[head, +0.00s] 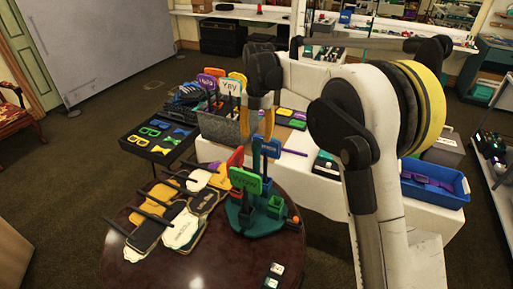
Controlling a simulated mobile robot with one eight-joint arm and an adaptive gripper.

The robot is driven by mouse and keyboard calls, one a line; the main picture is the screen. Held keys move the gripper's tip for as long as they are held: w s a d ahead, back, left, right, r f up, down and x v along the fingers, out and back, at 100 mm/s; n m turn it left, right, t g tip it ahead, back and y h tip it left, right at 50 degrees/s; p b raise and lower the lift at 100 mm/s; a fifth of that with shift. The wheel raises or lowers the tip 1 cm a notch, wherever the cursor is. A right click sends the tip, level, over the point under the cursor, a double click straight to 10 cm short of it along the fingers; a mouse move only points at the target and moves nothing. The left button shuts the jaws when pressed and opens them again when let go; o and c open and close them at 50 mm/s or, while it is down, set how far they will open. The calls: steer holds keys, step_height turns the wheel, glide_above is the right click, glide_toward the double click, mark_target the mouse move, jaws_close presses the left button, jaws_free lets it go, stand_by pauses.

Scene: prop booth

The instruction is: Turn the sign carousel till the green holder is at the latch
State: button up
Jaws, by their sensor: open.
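The sign carousel (250,229) stands on a round dark table (200,262), with a teal base and several small box holders. A green holder (276,203) shows on its right side. A green sign (246,180), a red sign (236,158) and blue signs (266,148) stand up from it. An orange knob (295,220) is at its right edge; I cannot tell if this is the latch.
Several paddle signs with dark handles (182,230) lie on the table left of the carousel. A small dark item (273,275) lies at the front. Behind are a grey bin of signs (225,125), a black tray (158,139) and a blue bin (434,184).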

steer(key=shift+r, duration=1.55)
steer(key=shift+s+d+r+m, duration=0.15)
steer(key=shift+s+d+m, duration=0.05)
steer(key=shift+s+m, duration=0.1)
steer(key=s+d+r+m+t+b, duration=0.2)
steer(key=s+d+m, duration=0.2)
steer(key=s+m, duration=0.4)
steer(key=s+d+r+m+t+b, duration=0.2)
steer(key=s+d+m, duration=0.3)
steer(key=s+m, duration=0.25)
steer(key=s+d+f+m+t+b, duration=0.1)
steer(key=s+d+f+m+b, duration=0.1)
steer(key=s+f+m, duration=0.3)
steer(key=s+d+f+m+t+b, duration=0.1)
steer(key=s+d+f+m+t, duration=0.1)
steer(key=s+f+m, duration=0.4)
steer(key=s+d+m, duration=0.1)
steer(key=s+m, duration=0.4)
steer(key=s, duration=0.1)
steer(key=shift+s+f+b, duration=0.15)
steer(key=shift+f+b, duration=0.05)
steer(key=shift+b, duration=0.15)
